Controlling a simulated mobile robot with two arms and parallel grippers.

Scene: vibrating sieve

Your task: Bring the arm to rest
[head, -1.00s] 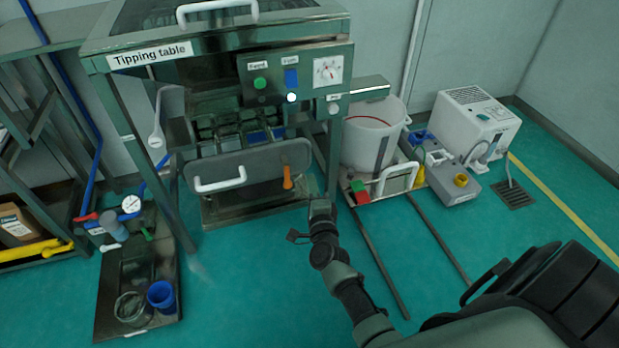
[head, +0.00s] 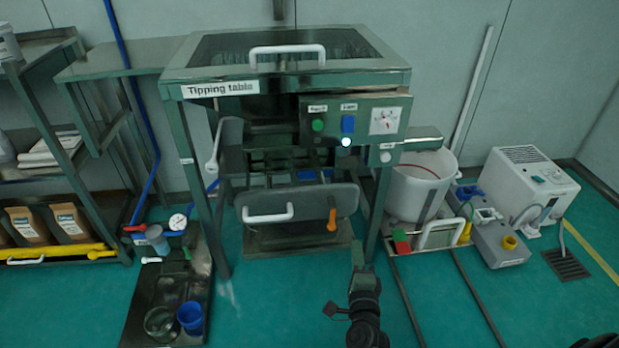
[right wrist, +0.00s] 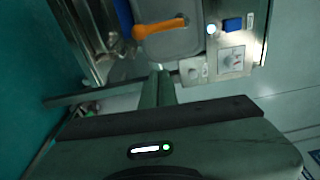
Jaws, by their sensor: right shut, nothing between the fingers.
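My right gripper (head: 358,254) points up in the head view, in front of the tipping table's right leg, and is shut and empty. In the right wrist view its narrow shut fingers (right wrist: 160,88) point toward the table's front. The tipping table (head: 300,78) is a green metal frame with a control panel (head: 352,125) and a grey front door (head: 300,205). The door has a white handle and an orange lever (head: 332,219); the lever also shows in the right wrist view (right wrist: 160,28). I see no contact between gripper and table. My left gripper is out of view.
A dark tray (head: 150,300) with a blue cup (head: 191,318) and glass jar lies at front left. Shelves with bags stand far left.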

